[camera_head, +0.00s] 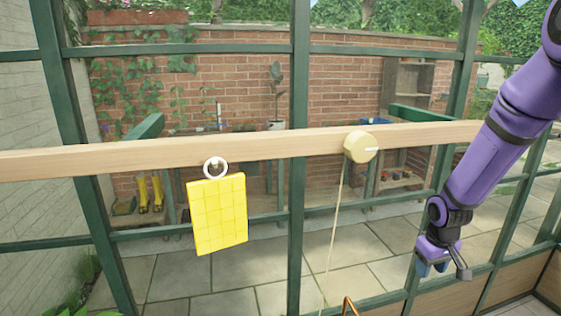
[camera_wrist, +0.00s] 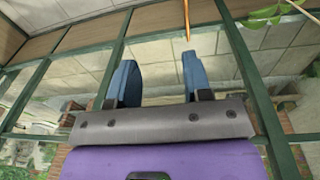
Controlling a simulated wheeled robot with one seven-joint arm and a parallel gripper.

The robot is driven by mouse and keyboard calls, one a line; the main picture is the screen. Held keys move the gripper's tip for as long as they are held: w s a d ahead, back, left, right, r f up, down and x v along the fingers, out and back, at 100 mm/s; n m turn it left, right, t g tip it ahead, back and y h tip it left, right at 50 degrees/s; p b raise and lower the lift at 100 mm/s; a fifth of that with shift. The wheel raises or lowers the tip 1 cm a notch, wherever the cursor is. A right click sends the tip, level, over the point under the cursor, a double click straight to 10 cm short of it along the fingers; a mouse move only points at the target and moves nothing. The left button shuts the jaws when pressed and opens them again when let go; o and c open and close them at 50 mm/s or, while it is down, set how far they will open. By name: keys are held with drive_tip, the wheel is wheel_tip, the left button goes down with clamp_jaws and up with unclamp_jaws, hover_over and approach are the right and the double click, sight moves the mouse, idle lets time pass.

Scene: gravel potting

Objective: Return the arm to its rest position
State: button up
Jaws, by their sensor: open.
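My purple arm comes in from the right side of the head view. My gripper (camera_head: 436,268) hangs at its lower end, in front of the green-framed glazing. In the wrist view my gripper (camera_wrist: 158,75) shows two blue fingers standing apart with nothing between them. The gripper is open and empty, and it touches nothing that I can see.
A wooden rail (camera_head: 260,147) crosses the head view, with a yellow gridded card (camera_head: 217,213) hanging from it. A round wooden knob (camera_head: 359,147) with a cord is at its middle right. A copper-coloured piece (camera_head: 350,306) shows at the bottom edge.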

drive_tip(key=s+a+r+m+t, duration=0.1)
drive_tip(key=s+a+r, duration=0.1)
drive_tip(key=s+r, duration=0.5)
drive_tip(key=s+a+r+t, duration=0.1)
drive_tip(key=s+a+r, duration=0.15)
drive_tip(key=r, duration=0.75)
drive_tip(key=s+a+r+m+t, duration=0.1)
drive_tip(key=s+a+r, duration=0.1)
drive_tip(key=s+r, duration=0.55)
drive_tip(key=s+a+r+t, duration=0.1)
drive_tip(key=s+r, duration=0.4)
drive_tip(key=s, duration=0.3)
drive_tip(key=shift+a+r, duration=0.2)
drive_tip(key=shift+a, duration=0.2)
drive_tip(key=shift+s, duration=0.1)
